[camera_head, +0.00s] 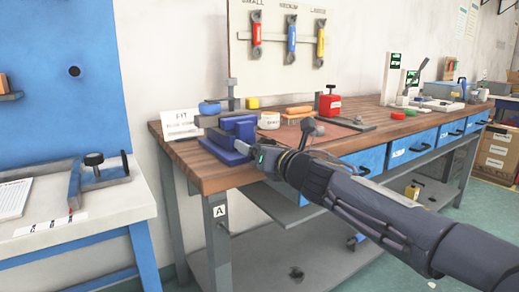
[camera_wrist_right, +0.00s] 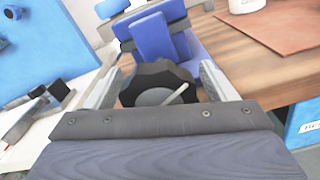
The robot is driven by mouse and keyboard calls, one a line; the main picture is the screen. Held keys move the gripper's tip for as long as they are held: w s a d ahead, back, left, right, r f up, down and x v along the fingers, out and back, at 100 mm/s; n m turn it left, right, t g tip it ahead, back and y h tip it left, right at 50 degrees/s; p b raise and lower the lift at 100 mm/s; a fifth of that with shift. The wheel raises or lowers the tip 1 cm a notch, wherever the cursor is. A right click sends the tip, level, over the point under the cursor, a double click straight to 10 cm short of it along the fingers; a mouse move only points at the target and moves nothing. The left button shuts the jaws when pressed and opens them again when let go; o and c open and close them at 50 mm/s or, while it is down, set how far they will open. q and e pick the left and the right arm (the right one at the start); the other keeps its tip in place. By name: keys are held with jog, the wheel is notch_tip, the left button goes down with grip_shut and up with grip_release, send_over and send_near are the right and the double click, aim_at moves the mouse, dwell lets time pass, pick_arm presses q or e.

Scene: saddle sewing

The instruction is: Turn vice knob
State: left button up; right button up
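The blue vice (camera_head: 232,137) sits at the left front corner of the wooden workbench. It also shows in the right wrist view (camera_wrist_right: 160,38). Its black knob (camera_wrist_right: 152,78) faces my right gripper (camera_wrist_right: 160,76). The two grey fingers stand wide apart, one on each side of the knob; I cannot tell if they touch it. In the head view my right gripper (camera_head: 258,156) reaches in from the right, at the front of the vice, and hides the knob. My left gripper is not in view.
The workbench (camera_head: 200,162) carries a white sign (camera_head: 181,123), a red container (camera_head: 330,104) and a brown mat (camera_head: 335,135) near the vice. A white side table (camera_head: 85,212) with a clamp-like tool (camera_head: 93,175) stands at the left, across a gap.

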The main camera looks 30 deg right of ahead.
jog(key=shift+s, duration=0.1)
jog(key=s+p, duration=0.1)
jog(key=s, duration=0.6)
jog(key=shift+s+d+p, duration=0.3)
jog(key=shift+p, duration=0.1)
